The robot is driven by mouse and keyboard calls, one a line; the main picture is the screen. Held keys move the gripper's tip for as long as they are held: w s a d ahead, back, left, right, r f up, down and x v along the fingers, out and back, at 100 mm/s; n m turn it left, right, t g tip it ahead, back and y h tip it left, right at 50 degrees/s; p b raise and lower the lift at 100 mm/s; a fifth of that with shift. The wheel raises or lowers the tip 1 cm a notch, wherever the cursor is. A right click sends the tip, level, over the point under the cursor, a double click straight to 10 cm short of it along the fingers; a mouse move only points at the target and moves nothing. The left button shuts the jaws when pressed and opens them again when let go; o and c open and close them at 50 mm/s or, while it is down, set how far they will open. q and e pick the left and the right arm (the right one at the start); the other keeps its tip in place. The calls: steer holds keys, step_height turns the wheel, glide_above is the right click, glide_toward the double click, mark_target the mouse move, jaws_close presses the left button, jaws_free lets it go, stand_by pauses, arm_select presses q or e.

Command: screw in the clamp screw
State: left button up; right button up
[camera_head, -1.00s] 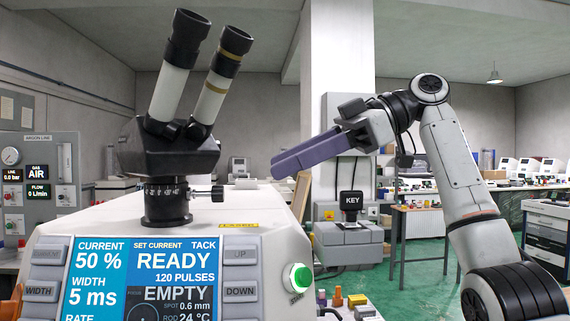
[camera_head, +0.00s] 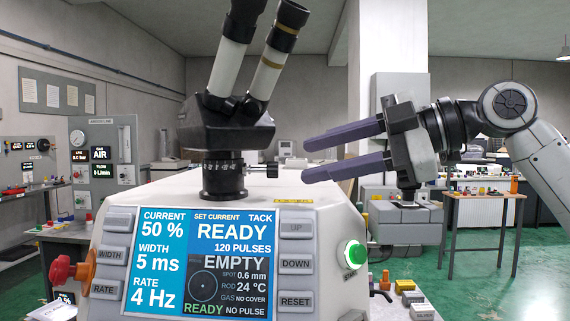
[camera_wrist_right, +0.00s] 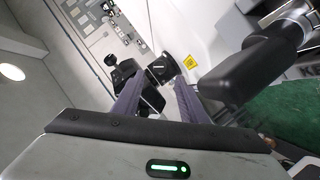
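The clamp screw (camera_head: 271,171) is a small black knob on a short stem. It sticks out to the right of the ring (camera_head: 223,172) under the black microscope head (camera_head: 226,128). My right gripper (camera_head: 306,160) is open, with two purple fingers pointing left. Their tips are a little to the right of the screw, apparently short of it. In the right wrist view a dark round knob (camera_wrist_right: 161,69), probably the screw, shows beyond and between the fingertips (camera_wrist_right: 157,77). Nothing is seen held. My left gripper is not in view.
The white machine (camera_head: 175,200) with its lit screen (camera_head: 203,262) stands below the microscope. A green button (camera_head: 354,254) is on its right side, a red knob (camera_head: 62,269) at its left.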

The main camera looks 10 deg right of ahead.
mark_target(273, 170)
steer(key=p+x, duration=0.1)
steer(key=x, duration=0.5)
steer(key=shift+w+a, duration=0.2)
steer(key=shift+a, duration=0.05)
